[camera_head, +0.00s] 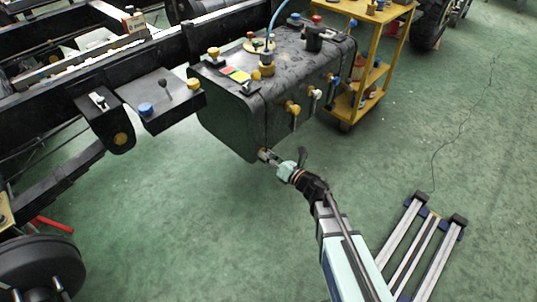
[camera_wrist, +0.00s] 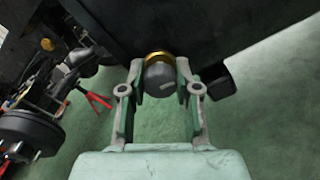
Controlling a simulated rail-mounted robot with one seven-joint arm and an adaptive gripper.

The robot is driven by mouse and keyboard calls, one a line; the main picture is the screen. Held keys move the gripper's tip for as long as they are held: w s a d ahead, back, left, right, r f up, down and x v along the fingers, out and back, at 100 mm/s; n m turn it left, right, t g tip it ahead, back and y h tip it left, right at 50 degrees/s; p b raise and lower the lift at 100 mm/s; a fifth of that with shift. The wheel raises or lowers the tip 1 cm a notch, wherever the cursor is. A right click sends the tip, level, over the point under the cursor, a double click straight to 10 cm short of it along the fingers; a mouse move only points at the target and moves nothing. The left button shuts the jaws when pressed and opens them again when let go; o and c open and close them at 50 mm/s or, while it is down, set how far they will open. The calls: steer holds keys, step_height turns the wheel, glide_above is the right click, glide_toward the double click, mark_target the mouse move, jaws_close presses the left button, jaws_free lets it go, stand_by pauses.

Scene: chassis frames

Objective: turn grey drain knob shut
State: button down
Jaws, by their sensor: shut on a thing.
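The grey drain knob (camera_wrist: 160,80) shows in the wrist view, with a brass collar (camera_wrist: 158,58) behind it, low on the dark tank. My gripper (camera_wrist: 160,85) has one finger on each side of the knob and is shut on it. In the head view my gripper (camera_head: 268,157) is at the lower front corner of the black tank (camera_head: 228,112). The knob is mostly hidden there by my fingers. I cannot tell from these frames how far the knob is turned.
Yellow, white and blue knobs, such as the yellow one (camera_head: 293,108), stick out of the tank's front face. A yellow trolley (camera_head: 372,75) stands behind right. A dark block (camera_wrist: 221,84) is right of my fingers. A creeper frame (camera_head: 425,245) lies on the open green floor.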

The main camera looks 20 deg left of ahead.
steer(key=m+p, duration=0.2)
steer(key=m, duration=0.2)
steer(key=shift+r+m+p, duration=0.1)
steer(key=shift+m+p, duration=0.2)
steer(key=m+p, duration=0.3)
steer(key=m, duration=0.1)
steer(key=shift+w+m, duration=0.1)
steer(key=shift+m, duration=0.2)
steer(key=m+p, duration=0.2)
steer(key=m, duration=0.1)
steer(key=shift+p, duration=0.4)
steer(key=shift+f+m+p, duration=0.2)
steer(key=shift+m+p, duration=1.05)
steer(key=shift+m, duration=0.85)
steer(key=c, duration=0.8)
jaws_free()
